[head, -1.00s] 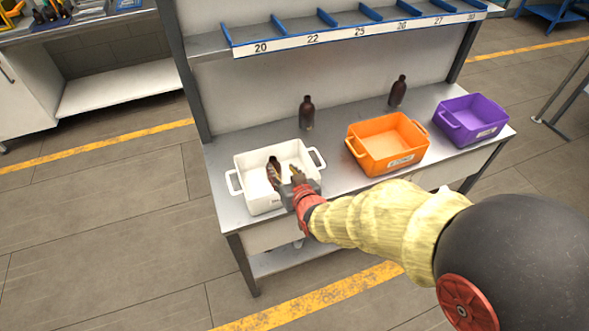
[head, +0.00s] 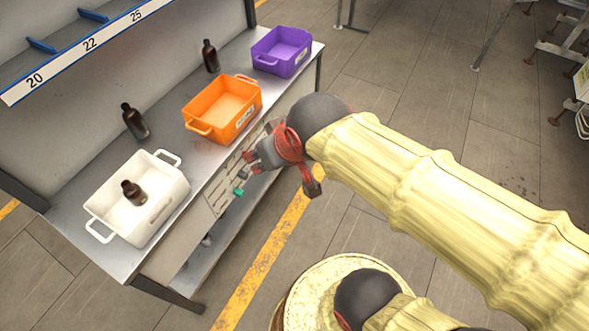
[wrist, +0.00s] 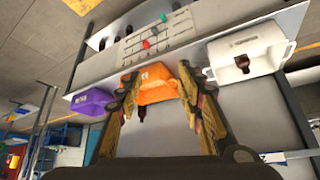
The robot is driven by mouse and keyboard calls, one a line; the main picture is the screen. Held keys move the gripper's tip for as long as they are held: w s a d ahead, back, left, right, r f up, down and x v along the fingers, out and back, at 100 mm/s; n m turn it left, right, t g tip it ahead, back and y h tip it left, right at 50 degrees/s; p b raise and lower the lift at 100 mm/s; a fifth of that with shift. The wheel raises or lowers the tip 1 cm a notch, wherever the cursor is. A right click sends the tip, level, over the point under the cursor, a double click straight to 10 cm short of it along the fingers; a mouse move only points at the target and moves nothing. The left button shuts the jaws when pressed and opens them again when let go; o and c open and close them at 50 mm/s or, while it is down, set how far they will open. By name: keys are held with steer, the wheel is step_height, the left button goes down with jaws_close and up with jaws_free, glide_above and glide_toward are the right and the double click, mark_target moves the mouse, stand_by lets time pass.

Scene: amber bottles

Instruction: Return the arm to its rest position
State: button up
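My gripper (head: 254,157) is in front of the bench's front edge, near the orange bin, apart from all bins and bottles. In the wrist view its two fingers (wrist: 160,75) are spread with nothing held between them. An amber bottle (head: 133,193) is inside the white bin (head: 167,205); it also shows in the wrist view (wrist: 242,63). Another amber bottle (head: 135,122) stands on the bench behind the white bin. A third bottle (head: 210,57) stands behind the orange bin (head: 232,125).
The purple bin (head: 283,57) is at the bench's far end. Fittings on the bench's front panel (head: 228,190) are close to my gripper. Open floor (head: 440,95) lies to the right.

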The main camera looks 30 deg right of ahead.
steer(key=s+d+g, duration=0.1)
steer(key=s+d, duration=0.2)
steer(key=s, duration=0.3)
steer(key=shift+s+r+m+h, duration=0.25)
steer(key=shift+s+m+h, duration=0.05)
steer(key=shift+s+m, duration=0.1)
